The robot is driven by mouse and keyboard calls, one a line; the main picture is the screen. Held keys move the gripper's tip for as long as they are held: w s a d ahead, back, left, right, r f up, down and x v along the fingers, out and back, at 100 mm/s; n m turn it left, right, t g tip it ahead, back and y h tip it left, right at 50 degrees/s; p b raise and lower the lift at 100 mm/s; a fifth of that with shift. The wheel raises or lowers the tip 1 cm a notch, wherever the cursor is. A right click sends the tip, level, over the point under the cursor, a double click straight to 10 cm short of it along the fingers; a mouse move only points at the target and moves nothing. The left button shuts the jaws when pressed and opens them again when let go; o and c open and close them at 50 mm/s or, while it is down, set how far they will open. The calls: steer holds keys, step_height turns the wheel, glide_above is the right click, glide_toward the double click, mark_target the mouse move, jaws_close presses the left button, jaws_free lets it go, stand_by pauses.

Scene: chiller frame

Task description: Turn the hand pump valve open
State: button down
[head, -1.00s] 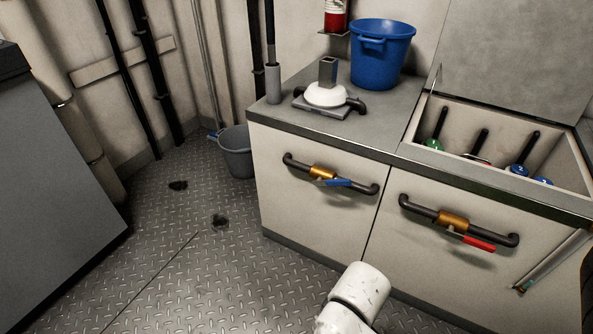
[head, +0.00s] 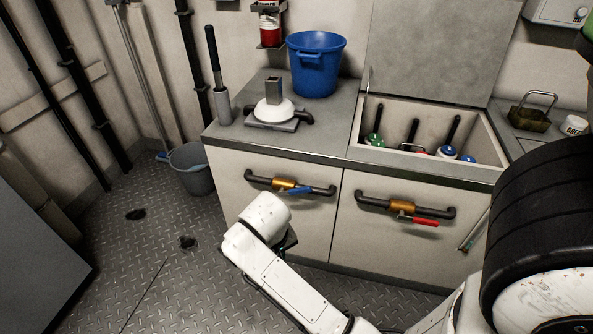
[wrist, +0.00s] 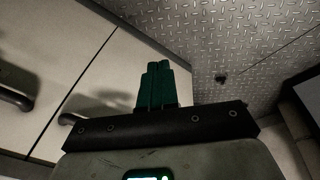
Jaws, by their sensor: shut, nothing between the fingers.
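Two valves sit in dark pipes on the cabinet front. The left one has a brass body (head: 285,184) and a blue lever (head: 300,190), roughly in line with its pipe. The right one has a brass body (head: 403,205) and a red lever (head: 424,222), also roughly along its pipe. A white-domed device with a square socket, perhaps the hand pump (head: 273,108), stands on the counter above the left valve. My gripper (wrist: 157,66) is shut and empty, its green fingers beside the cabinet front. In the head view my white arm mostly hides it, below the blue-lever valve.
A blue bucket (head: 316,66) stands on the counter. An open bin (head: 481,138) holds several dark-handled tools. A grey bucket (head: 192,170) stands on the floor left of the cabinet. The wrist view shows dark pipe ends (wrist: 14,98) at left.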

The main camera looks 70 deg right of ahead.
steer(key=w+d+r+m+p, duration=0.3)
steer(key=d+r+m+p, duration=0.1)
steer(key=d+r, duration=0.4)
steer(key=m+g+h+p, duration=0.1)
steer(key=m+g+p, duration=0.1)
steer(key=m+p, duration=0.25)
glide_toward(298, 189)
steer(key=shift+m, duration=0.45)
steer(key=b+x, duration=0.1)
steer(key=x, duration=0.1)
steer(key=d+b+x, duration=0.1)
steer(key=b+x, duration=0.1)
steer(key=x, duration=0.1)
steer(key=shift+s+d, duration=0.1)
steer(key=shift+d, duration=0.05)
steer(key=shift+s+f, duration=0.2)
steer(key=shift+f, duration=0.2)
steer(key=shift+s, duration=0.2)
